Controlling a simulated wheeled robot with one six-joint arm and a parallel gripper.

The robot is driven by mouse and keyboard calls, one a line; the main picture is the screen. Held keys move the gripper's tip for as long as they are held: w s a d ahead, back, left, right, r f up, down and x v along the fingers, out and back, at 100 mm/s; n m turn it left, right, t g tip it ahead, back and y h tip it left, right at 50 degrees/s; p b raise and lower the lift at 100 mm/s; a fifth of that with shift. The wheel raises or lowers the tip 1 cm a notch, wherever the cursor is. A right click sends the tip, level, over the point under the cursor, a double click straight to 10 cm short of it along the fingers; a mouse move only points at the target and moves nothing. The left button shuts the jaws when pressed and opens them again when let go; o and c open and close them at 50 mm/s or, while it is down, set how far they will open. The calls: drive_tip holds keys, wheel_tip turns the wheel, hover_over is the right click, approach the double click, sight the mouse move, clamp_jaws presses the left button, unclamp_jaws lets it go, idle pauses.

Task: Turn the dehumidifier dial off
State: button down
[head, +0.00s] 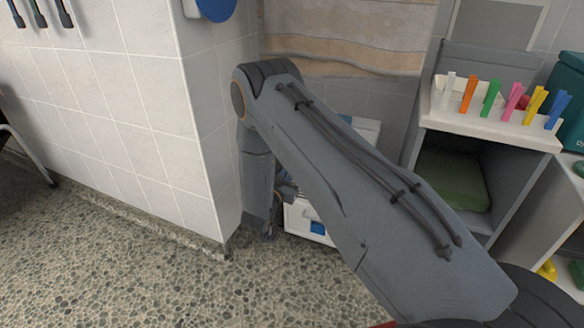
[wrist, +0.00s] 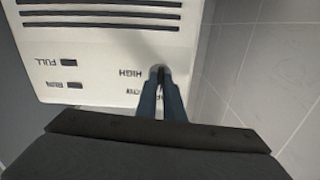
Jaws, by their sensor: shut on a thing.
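The dehumidifier is a white unit standing on the floor by the tiled wall. In the head view its white body (head: 296,218) shows only in part behind my arm, with a blue patch low on the front. In the wrist view its panel (wrist: 100,52) fills the upper left, with dark slots and upside-down labels FULL, RUN, HIGH and one partly covered. My gripper (wrist: 159,73) is shut on the dial, beside the HIGH label. The fingers cover most of the dial, so its pointer setting cannot be read.
A white tiled wall corner (head: 165,110) stands close left of my arm. A grey cubby unit (head: 500,195) with a white tray of coloured clips (head: 480,124) stands at right. The speckled floor (head: 130,265) is clear in front.

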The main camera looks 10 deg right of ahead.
drive_tip(key=shift+n, duration=0.6)
drive_tip(key=c, duration=1.9)
unclamp_jaws()
drive_tip(key=shift+o, duration=0.2)
drive_tip(key=p+v, duration=0.2)
drive_tip(key=v, duration=0.6)
drive_tip(key=shift+w, duration=0.1)
